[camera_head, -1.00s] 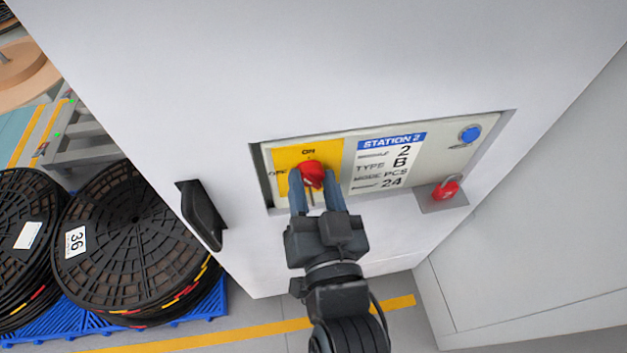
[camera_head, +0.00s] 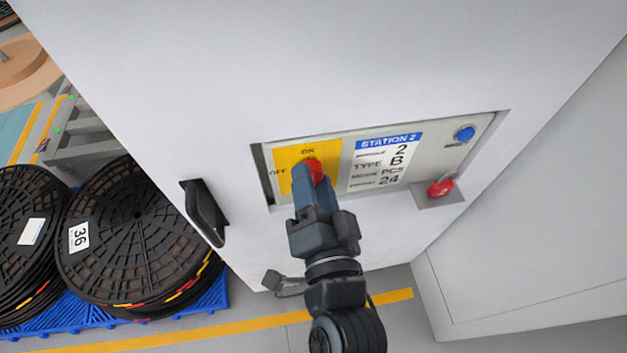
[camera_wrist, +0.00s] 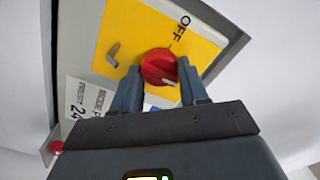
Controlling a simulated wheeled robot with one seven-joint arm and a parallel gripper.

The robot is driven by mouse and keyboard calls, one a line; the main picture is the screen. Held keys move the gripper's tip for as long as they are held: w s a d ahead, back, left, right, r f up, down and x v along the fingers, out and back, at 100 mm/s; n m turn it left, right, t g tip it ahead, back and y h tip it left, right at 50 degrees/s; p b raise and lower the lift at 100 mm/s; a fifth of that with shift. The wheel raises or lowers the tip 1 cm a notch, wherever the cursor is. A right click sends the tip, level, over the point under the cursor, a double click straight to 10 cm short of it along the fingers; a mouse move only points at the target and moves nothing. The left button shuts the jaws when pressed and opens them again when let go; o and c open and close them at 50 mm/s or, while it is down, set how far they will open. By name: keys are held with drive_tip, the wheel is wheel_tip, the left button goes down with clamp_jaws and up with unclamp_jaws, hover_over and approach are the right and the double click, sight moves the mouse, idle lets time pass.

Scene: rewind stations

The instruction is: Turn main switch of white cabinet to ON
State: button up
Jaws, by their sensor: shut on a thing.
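The red main switch (camera_head: 315,167) is a round knob on a yellow plate (camera_head: 331,151) in the recessed panel of the white cabinet (camera_head: 300,65). ON is printed above it and OFF to its left. My gripper (camera_head: 317,187) reaches it from below and is shut on the knob. In the wrist view, the knob (camera_wrist: 159,67) sits between the two fingers of my gripper (camera_wrist: 160,85).
A black door handle (camera_head: 205,211) sticks out at left. Stacked black reels (camera_head: 138,230) stand on a blue pallet at lower left.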

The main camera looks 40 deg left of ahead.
idle(0.4)
drive_tip(key=o, duration=1.1)
drive_tip(key=shift+c, duration=0.2)
drive_tip(key=b+v, duration=0.2)
drive_tip(key=v, duration=0.6)
drive_tip(key=shift+b, duration=0.3)
